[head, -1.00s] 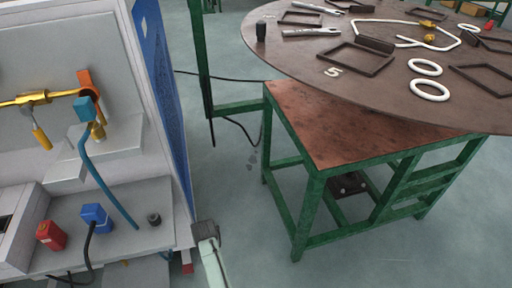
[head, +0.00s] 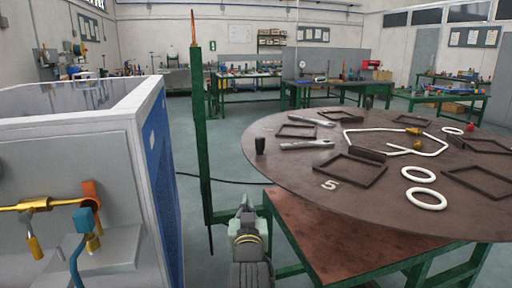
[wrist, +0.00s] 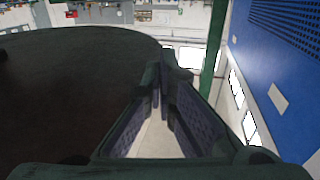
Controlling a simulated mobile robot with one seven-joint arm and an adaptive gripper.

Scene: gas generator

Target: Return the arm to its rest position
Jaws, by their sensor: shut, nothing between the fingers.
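My gripper (head: 246,212) shows at the bottom centre of the head view, in front of the green post and left of the round table. It is shut and empty. In the wrist view my gripper's fingers (wrist: 160,85) meet at their tips, with nothing between them. The dark table top fills the left of that view, and a blue panel stands on the right.
The round brown table (head: 300,200) holds frames, white rings and tools. The generator cabinet (head: 110,150) stands at left, with a blue side panel (head: 163,190). A green post (head: 202,130) rises close to my gripper. Workbenches (head: 335,88) line the back.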

